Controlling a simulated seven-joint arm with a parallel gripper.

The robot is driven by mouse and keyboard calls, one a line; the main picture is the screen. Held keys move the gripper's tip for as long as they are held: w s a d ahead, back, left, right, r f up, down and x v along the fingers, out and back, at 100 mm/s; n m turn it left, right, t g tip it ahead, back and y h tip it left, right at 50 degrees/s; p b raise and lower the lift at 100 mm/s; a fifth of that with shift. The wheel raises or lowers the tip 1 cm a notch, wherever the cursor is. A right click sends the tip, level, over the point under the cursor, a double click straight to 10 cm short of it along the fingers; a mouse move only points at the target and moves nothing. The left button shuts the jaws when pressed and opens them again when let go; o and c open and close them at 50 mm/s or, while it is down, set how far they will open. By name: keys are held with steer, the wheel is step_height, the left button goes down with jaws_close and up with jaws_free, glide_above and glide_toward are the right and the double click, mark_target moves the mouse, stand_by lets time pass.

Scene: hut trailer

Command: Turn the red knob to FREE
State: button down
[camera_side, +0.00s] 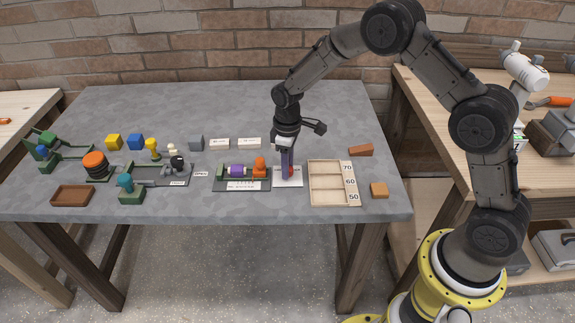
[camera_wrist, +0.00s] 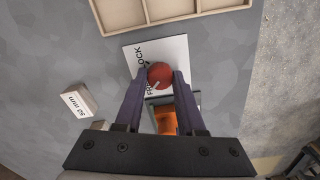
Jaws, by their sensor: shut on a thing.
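The red knob (camera_wrist: 161,75) stands on a white card (camera_wrist: 175,48) marked LOCK, with a second word, partly hidden, that begins FR. A pale line on the knob slants toward its lower left in the wrist view; its exact reading is hard to tell. My gripper (camera_wrist: 158,80) is shut on the knob, one finger on each side. In the side view my gripper (camera_side: 287,174) points down at the white card (camera_side: 290,183), and only a bit of red knob (camera_side: 291,171) shows past the fingers.
A wooden tray (camera_side: 330,204) marked 70, 60, 50 lies just right of the card. A fixture with a purple part (camera_side: 237,170) and an orange part (camera_side: 260,167) stands close on the left. Orange blocks (camera_side: 379,190) lie further right.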

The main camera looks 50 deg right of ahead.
stand_by(0.4)
steer(key=c, duration=0.5)
jaws_free()
steer(key=shift+r, duration=0.1)
step_height(320, 180, up, 14)
stand_by(0.3)
